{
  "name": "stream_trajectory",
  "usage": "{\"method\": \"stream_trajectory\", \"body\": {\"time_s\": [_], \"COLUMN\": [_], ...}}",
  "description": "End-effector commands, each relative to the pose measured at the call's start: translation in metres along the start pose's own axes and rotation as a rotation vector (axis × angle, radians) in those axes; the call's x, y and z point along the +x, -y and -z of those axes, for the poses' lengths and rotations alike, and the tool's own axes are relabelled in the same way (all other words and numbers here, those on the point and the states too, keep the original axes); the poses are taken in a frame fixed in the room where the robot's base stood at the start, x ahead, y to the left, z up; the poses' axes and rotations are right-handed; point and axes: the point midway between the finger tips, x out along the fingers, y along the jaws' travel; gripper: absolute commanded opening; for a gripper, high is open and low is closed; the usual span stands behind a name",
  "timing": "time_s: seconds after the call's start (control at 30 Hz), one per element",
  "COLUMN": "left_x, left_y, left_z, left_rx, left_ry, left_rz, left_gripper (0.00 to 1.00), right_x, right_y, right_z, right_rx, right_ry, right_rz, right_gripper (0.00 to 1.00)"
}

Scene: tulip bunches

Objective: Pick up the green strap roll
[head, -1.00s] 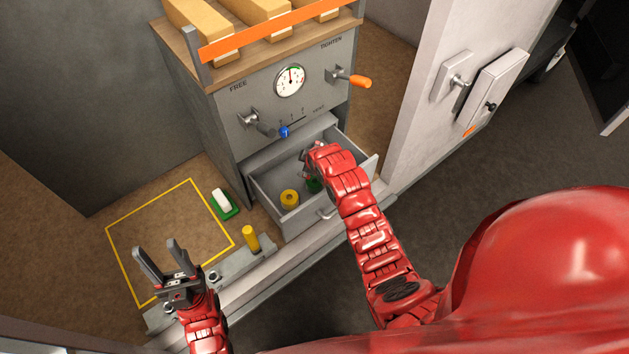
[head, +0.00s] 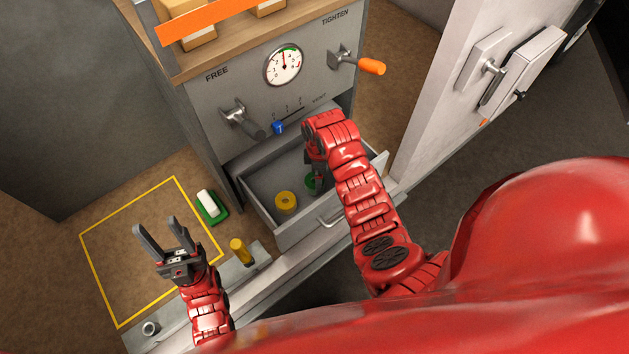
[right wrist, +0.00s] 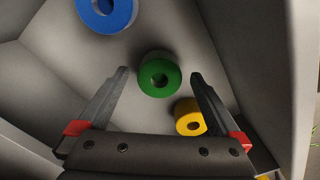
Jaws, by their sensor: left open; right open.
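The green strap roll (head: 312,183) lies in the open drawer (head: 262,178), partly hidden behind my right gripper in the head view. In the right wrist view the green roll (right wrist: 159,74) lies flat, just beyond and between my right gripper's fingertips (right wrist: 160,72). That gripper is open and empty, pointing down into the drawer; in the head view its fingers (head: 319,172) are partly hidden by my arm. My left gripper (head: 160,226) is open and empty above the yellow-outlined floor area, well left of the drawer.
A yellow roll (head: 286,203) lies left of the green one, close to a fingertip in the right wrist view (right wrist: 190,117). A blue roll (right wrist: 106,12) lies farther off. The drawer walls (right wrist: 265,60) surround them. A lever (head: 243,121) juts from the cabinet above.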

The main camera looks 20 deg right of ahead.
Motion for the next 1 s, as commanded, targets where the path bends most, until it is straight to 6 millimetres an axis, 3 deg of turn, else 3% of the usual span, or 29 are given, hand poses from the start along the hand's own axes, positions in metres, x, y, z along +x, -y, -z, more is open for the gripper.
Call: {"method": "stream_trajectory", "body": {"time_s": [0.17, 0.4, 0.73, 1.0], "left_x": [0.014, 0.018, 0.018, 0.018], "left_y": [0.001, 0.001, 0.001, 0.001], "left_z": [0.002, 0.003, 0.003, 0.003], "left_rx": [0.0, 0.0, 0.0, 0.0], "left_ry": [0.0, 0.0, 0.0, 0.0], "left_rz": [0.0, 0.0, 0.0, 0.0], "left_gripper": [0.5, 0.5, 0.5, 0.5], "right_x": [0.017, 0.039, 0.043, 0.043], "right_y": [0.003, 0.001, 0.001, 0.001], "right_z": [0.008, 0.009, 0.009, 0.009], "right_rx": [0.0, 0.0, -0.001, 0.0], "right_ry": [0.001, 0.0, 0.0, 0.0], "right_rz": [0.005, 0.001, -0.001, -0.001], "right_gripper": [1.0, 1.0, 1.0, 0.51]}}
